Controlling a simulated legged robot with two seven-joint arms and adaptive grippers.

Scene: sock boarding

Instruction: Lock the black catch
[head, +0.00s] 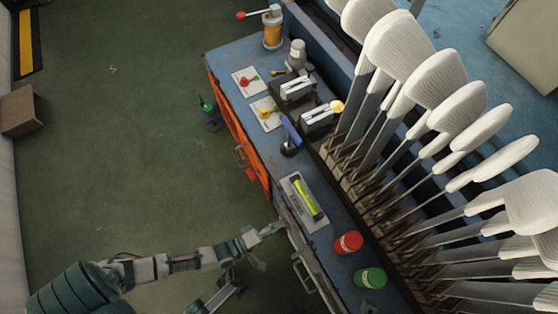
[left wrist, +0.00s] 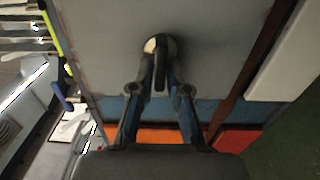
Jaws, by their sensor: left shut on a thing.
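The black catch (left wrist: 168,47) is a dark, rounded piece with a pale face, set against a grey panel (left wrist: 220,25) in the left wrist view. My left gripper (left wrist: 160,72) has its two fingers drawn together on the catch. In the head view my left gripper (head: 275,229) reaches from the lower left to the front edge of the blue bench (head: 338,219), beside the grey panel (head: 301,249). The catch is too small and covered to make out there. I cannot tell whether it is locked.
White socks on boards (head: 430,85) rise along the right. An orange front (head: 240,130) lies farther along. The green floor at left is mostly clear.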

